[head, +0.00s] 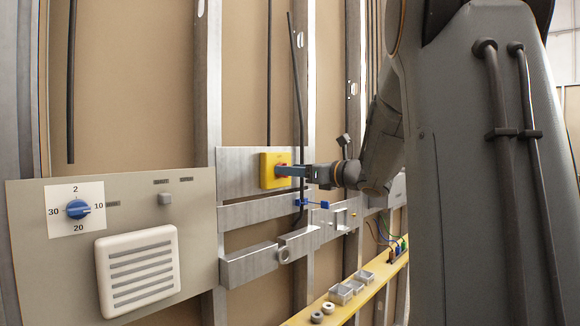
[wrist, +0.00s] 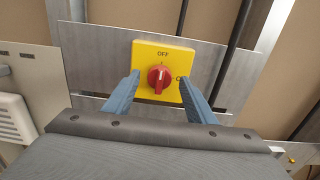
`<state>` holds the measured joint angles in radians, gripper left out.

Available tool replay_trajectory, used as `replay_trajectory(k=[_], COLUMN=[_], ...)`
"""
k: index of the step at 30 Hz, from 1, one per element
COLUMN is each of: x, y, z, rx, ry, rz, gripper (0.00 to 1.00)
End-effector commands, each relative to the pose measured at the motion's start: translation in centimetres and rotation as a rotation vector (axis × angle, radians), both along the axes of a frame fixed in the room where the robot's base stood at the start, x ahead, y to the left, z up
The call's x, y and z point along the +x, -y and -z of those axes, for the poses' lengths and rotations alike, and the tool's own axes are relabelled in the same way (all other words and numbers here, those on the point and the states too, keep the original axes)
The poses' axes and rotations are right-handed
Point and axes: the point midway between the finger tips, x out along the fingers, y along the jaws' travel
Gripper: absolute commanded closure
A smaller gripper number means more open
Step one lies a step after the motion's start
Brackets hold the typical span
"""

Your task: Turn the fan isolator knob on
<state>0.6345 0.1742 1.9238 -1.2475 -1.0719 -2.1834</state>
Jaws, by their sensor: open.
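The fan isolator is a yellow square plate (wrist: 173,56) with a red round knob (wrist: 159,78), seen in the wrist view. "OFF" is printed above the knob, and the start of a word, an "O", shows at its right. The ridge on the knob stands upright, toward OFF. My gripper (wrist: 158,92) is open, with one blue finger on each side of the knob and gaps between them and it. In the head view, the yellow plate (head: 268,171) is on the metal panel, and my gripper (head: 284,171) reaches it from the right, hiding most of the knob.
A grey panel (head: 200,215) at left carries a blue timer dial (head: 78,209), a small grey switch (head: 165,198) and a white vent (head: 138,271). Metal rails (head: 250,268) run below the isolator. A yellow shelf (head: 380,284) at lower right holds small boxes and rings.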

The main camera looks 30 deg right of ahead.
Motion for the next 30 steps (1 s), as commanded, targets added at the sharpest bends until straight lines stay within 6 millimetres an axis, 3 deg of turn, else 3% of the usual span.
replay_trajectory(k=[4,13,21,30], x=[1.10,1.35,1.33,1.35], y=[-0.44,-0.50,-0.50,-0.47], z=[0.01,0.07,0.06,0.10], rx=[0.002,0.002,0.002,0.038], ry=[-0.002,-0.002,-0.002,-0.014], rz=[0.000,0.001,0.001,0.001], gripper=[0.49,0.49,0.89,0.89])
